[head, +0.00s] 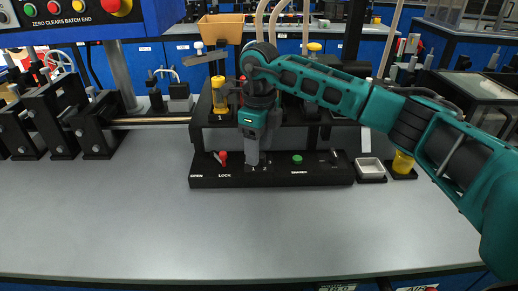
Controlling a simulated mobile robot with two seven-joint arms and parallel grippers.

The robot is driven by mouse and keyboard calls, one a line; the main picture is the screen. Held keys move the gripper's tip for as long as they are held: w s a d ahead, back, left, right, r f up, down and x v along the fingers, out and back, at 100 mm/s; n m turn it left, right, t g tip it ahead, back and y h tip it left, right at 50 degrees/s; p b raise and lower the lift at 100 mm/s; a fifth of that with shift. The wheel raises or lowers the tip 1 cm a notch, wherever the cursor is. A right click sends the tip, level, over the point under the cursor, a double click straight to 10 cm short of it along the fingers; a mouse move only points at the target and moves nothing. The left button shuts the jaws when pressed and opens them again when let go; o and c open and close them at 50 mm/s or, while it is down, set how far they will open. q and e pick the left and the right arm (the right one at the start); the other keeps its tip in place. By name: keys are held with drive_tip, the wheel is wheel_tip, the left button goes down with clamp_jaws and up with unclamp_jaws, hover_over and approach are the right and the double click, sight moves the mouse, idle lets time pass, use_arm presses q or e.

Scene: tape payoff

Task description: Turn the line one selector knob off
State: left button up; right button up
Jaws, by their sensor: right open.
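A low black control panel (313,178) stands at the back of the grey bench. It carries the white labels "1" and "2" near its middle. My right gripper (252,160) points down at the panel, just above or at the "1" mark. It is open. Its fingers cover the spot by the "1", so I cannot make out the line one selector knob or its setting, nor whether the fingers touch it. My left gripper is not in view.
A red knob (222,157) sits by "LOCK", left of my gripper. A green button (297,159) is to its right. A small white tray (370,168) is right of the panel. The bench's front (230,235) is clear.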

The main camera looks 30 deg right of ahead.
wheel_tip(320, 180, up, 12)
drive_tip(key=shift+p, duration=0.4)
drive_tip(key=shift+d+f, duration=0.1)
drive_tip(key=shift+f, duration=0.05)
